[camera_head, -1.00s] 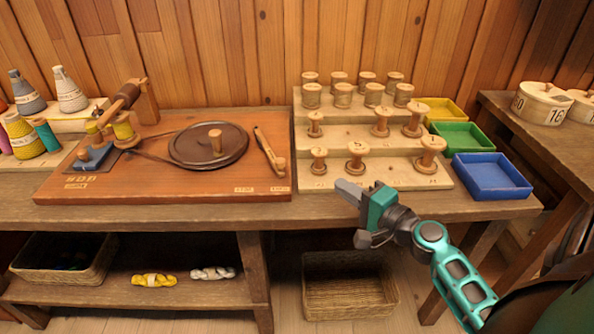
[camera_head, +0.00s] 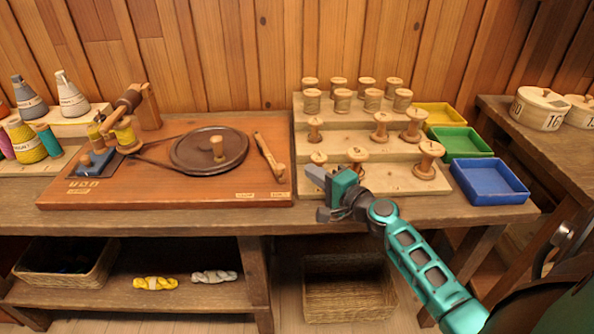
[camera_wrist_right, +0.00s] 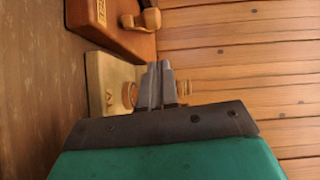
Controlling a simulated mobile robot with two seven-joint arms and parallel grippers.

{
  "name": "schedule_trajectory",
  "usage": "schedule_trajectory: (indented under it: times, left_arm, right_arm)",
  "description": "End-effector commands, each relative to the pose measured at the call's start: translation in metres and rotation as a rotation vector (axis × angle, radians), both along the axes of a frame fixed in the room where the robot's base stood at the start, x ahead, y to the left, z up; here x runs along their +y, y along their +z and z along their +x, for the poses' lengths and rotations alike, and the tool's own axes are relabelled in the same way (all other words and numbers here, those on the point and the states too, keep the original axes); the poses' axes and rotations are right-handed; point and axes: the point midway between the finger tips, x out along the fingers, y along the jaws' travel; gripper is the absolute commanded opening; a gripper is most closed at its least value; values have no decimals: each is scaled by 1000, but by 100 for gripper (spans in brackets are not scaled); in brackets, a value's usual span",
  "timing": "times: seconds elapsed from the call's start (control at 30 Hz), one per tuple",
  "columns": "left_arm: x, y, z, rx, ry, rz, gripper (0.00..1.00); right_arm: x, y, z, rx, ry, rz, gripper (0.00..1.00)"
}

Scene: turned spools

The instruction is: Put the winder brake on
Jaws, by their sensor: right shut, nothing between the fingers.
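The winder (camera_head: 120,187) is a red-brown board on the bench with a dark round wheel (camera_head: 200,160) and a spindle at its left end. A wooden lever (camera_head: 266,152), seemingly the brake, lies at the board's right end, slanting to a knob near the front. Its knob also shows at the top of the right wrist view (camera_wrist_right: 151,19). My right gripper (camera_head: 314,174) is shut and empty, right of the lever and apart from it, at the front left of the spool rack. The right wrist view shows its fingers together (camera_wrist_right: 158,72). My left gripper is not in view.
The stepped spool rack (camera_head: 400,184) with several wooden spools stands close beside my right gripper. Yellow, green and blue trays (camera_head: 490,182) are further right. Small labels mark the board's front edge. Thread cones (camera_head: 70,96) stand at the far left.

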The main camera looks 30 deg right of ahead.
Motion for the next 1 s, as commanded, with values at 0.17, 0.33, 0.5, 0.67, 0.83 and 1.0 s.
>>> schedule_trajectory:
  times: [0.17, 0.33, 0.5, 0.67, 0.83, 1.0]
  left_arm:
    - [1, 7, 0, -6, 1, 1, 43]
    - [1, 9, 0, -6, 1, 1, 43]
    - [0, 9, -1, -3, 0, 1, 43]
    - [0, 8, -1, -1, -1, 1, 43]
    - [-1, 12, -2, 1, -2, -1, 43]
    - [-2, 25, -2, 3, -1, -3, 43]
  right_arm:
    - [19, 0, 20, 0, 1, 1, 0]
    - [30, -3, 28, 0, 0, 0, 0]
    - [32, -3, 30, 0, 0, 0, 0]
    - [32, -3, 29, 0, 0, 0, 0]
    - [38, -3, 30, 1, -18, 4, 0]
    - [64, -1, 35, 3, -116, 9, 0]
